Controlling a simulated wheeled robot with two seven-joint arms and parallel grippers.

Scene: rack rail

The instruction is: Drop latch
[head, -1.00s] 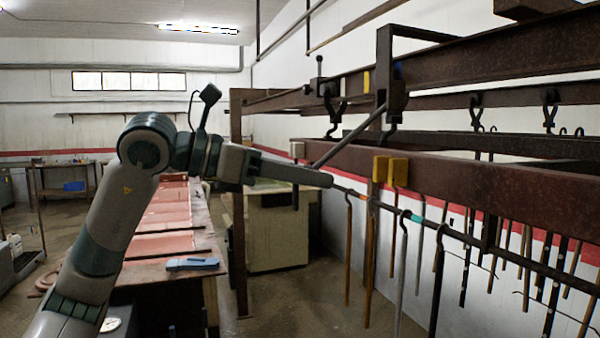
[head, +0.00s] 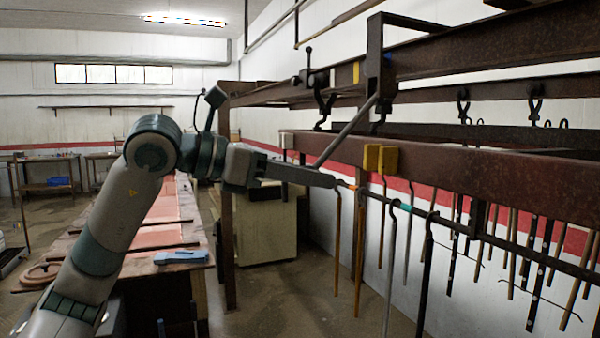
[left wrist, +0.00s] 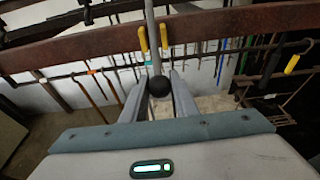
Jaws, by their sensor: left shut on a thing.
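The latch lever (head: 348,131) is a grey bar that slants down and left from a dark bracket (head: 375,62) on the upper rack rail. In the left wrist view the bar (left wrist: 151,30) runs down to a black ball knob (left wrist: 159,86) between my fingers. My left gripper (head: 325,180) is shut on the lever's knob end, just left of the yellow blocks (head: 380,158) on the lower beam. In the head view my gripper hides the knob. My right gripper is not in view.
The thick rusty lower beam (head: 480,180) runs close to the right of my gripper. Below it a thin rail (head: 470,231) carries several hanging rods. A long workbench (head: 160,240) with a blue tool stands at left. Open floor lies between bench and rack.

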